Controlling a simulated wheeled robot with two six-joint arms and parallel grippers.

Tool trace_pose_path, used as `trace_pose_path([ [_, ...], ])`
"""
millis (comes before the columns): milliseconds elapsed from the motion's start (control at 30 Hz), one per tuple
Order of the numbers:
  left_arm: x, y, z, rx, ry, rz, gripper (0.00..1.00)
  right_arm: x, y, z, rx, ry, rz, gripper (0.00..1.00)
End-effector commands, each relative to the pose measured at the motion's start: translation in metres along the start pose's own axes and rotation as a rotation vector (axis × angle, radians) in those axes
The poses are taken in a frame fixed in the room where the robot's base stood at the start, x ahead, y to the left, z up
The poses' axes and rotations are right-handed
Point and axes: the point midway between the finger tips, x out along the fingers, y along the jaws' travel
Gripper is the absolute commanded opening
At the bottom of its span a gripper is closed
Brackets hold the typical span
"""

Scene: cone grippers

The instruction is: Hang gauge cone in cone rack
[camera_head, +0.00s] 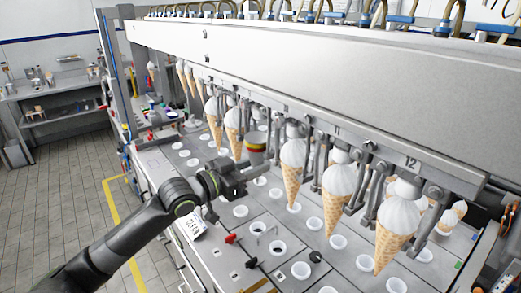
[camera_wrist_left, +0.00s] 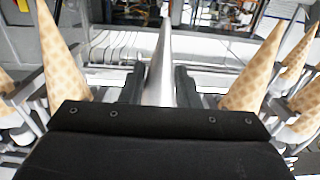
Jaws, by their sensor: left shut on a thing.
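My left gripper (camera_head: 252,168) reaches in from the left among the hanging cones. It is shut on the gauge cone (camera_head: 257,143), whose grey top with yellow and red bands shows above the fingers. In the left wrist view the gauge cone (camera_wrist_left: 164,70) is a smooth grey metal cone between the two dark fingers (camera_wrist_left: 160,85). Wafer cones (camera_wrist_left: 252,80) hang on both sides of it, apart from the fingers. I cannot make out the cone rack with certainty. My right gripper is not in view.
A long grey machine beam (camera_head: 330,65) runs overhead. White-topped cones (camera_head: 338,190) hang in metal grippers beneath it, close to my left gripper. The deck below has several white cups (camera_head: 300,270) and open holes. The tiled floor (camera_head: 65,185) at the left is clear.

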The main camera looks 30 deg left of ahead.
Motion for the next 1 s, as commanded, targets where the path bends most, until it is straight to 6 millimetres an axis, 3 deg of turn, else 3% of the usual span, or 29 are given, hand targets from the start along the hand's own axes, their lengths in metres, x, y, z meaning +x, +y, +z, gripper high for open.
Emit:
trace_pose_path([
  [1000,-0.051,0.000,-0.002,-0.001,-0.002,0.001,0.10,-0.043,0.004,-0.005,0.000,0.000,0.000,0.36],
])
